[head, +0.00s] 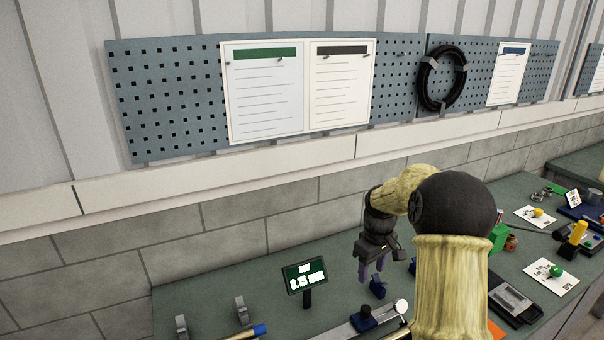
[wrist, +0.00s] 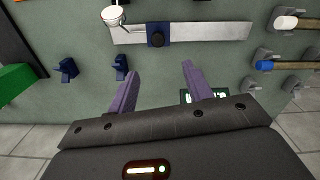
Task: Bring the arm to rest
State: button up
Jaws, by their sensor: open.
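My gripper (head: 371,279) hangs over the green bench (head: 220,295) at the end of my arm, with its purple fingers pointing down. In the wrist view my gripper (wrist: 160,71) is open, with nothing between the fingers. The bench top (wrist: 215,62) lies beyond the fingertips. A small dark blue holder (head: 377,289) is close to the fingers in the head view; how far apart they are in height I cannot tell. In the wrist view, two such holders (wrist: 121,67) (wrist: 68,69) are left of the fingers.
A small display (head: 304,278) stands left of my gripper. A metal bar with a blue block (wrist: 157,34) and a white-topped round part (head: 402,306) lie in front. A blue-tipped rod (wrist: 285,65) rests in grey brackets. A green block (head: 499,237) is at right. A pegboard (head: 165,95) hangs behind.

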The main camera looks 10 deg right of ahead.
jog(key=s+a+m+t, duration=0.1)
jog(key=s+a+m, duration=0.1)
jog(key=s, duration=0.5)
jog(key=s+a+m, duration=0.2)
jog(key=s+a, duration=0.3)
jog(key=s, duration=0.2)
jog(key=s+a+r+m+t, duration=0.1)
jog(key=s+a, duration=0.2)
jog(key=s, duration=0.5)
jog(key=shift+a+m+t, duration=0.25)
jog(key=shift+m+t, duration=0.05)
jog(key=shift+m, duration=0.1)
jog(key=shift+r, duration=0.1)
